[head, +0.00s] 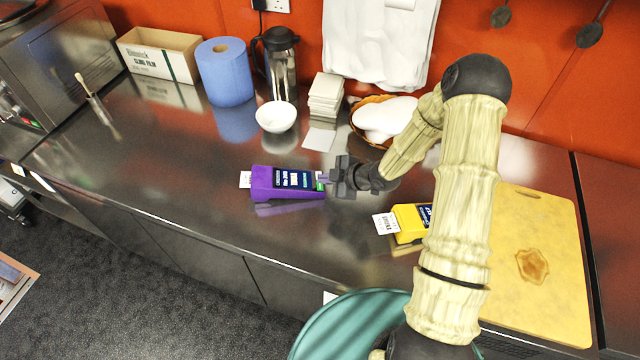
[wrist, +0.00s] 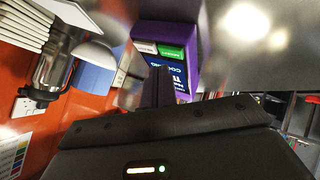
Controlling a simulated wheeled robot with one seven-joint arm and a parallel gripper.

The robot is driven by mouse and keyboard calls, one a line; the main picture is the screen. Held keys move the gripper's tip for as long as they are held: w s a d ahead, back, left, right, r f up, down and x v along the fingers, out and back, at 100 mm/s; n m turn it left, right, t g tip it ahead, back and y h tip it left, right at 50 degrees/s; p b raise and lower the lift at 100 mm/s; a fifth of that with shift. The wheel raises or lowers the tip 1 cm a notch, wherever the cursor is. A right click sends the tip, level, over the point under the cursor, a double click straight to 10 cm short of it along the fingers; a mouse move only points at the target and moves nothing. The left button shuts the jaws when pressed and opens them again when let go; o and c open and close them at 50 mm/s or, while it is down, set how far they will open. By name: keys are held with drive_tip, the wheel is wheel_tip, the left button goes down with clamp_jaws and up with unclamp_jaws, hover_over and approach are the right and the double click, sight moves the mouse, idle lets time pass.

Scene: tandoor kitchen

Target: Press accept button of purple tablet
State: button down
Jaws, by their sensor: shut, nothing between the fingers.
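The purple tablet (head: 262,183) stands on the steel counter, with a dark screen and a green button (head: 320,186) at its right end. In the wrist view the purple tablet (wrist: 189,36) shows a blue screen, a green button (wrist: 171,51) and a pale button (wrist: 145,47) beside it. My gripper (head: 324,180) is shut and empty at the tablet's right end, close to the green button. In the wrist view its fingertips (wrist: 158,70) overlap the lower edge of the button row. I cannot tell whether they touch the tablet.
A yellow tablet (head: 406,222) stands to the right, under my arm, near a yellow cutting board (head: 550,215). A white bowl (head: 276,117), blue paper roll (head: 223,72), steel flask (head: 282,65) and basket (head: 360,131) stand behind. The counter left of the purple tablet is clear.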

drive_tip(key=r+p, duration=0.2)
drive_tip(key=r, duration=0.1)
drive_tip(key=r+p, duration=0.1)
drive_tip(key=r, duration=0.1)
drive_tip(key=shift+d+p, duration=0.4)
idle(0.8)
drive_tip(key=s+d+r+m+g+h, duration=0.1)
drive_tip(key=s+d+r+m+h, duration=0.6)
drive_tip(key=d+r+m, duration=0.25)
drive_tip(key=s+r+m+g, duration=0.1)
drive_tip(key=s+r+m, duration=0.3)
drive_tip(key=s, duration=0.2)
drive_tip(key=s+r+m+g+h, duration=0.1)
drive_tip(key=s+r+m, duration=0.2)
drive_tip(key=s+m, duration=0.2)
drive_tip(key=shift+s+d+r+g, duration=0.25)
drive_tip(key=shift+s+r+g, duration=0.1)
drive_tip(key=shift+s, duration=0.85)
